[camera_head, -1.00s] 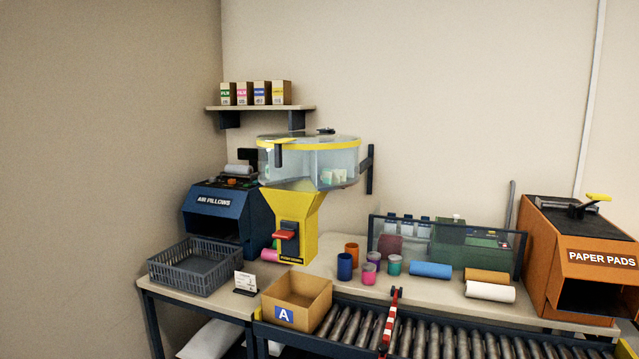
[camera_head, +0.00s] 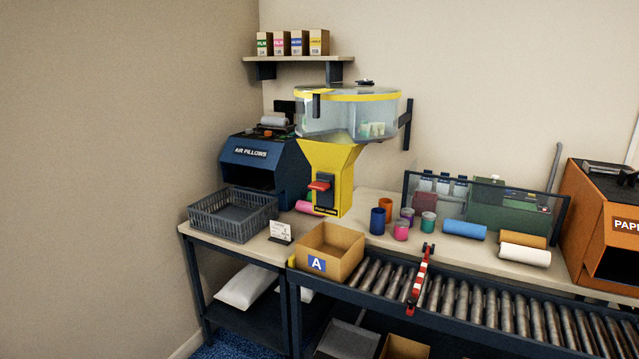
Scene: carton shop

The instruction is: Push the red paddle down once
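The red paddle (camera_head: 319,185) sticks out from a dark plate on the front of the yellow dispenser chute (camera_head: 338,167). The chute hangs under a clear round hopper with a yellow rim (camera_head: 345,115), which holds a few pale green pieces. An open carton marked A (camera_head: 331,254) stands below the chute, at the left end of the roller conveyor. Its inside looks empty where it shows. Neither of my grippers is in view.
A grey crate (camera_head: 233,215) and a small sign (camera_head: 281,231) are left of the carton. The blue air pillows machine (camera_head: 262,166) is behind them. Cups and rolls (camera_head: 465,230) lie right of the chute. A red-and-white striped bar (camera_head: 419,280) crosses the conveyor (camera_head: 480,305).

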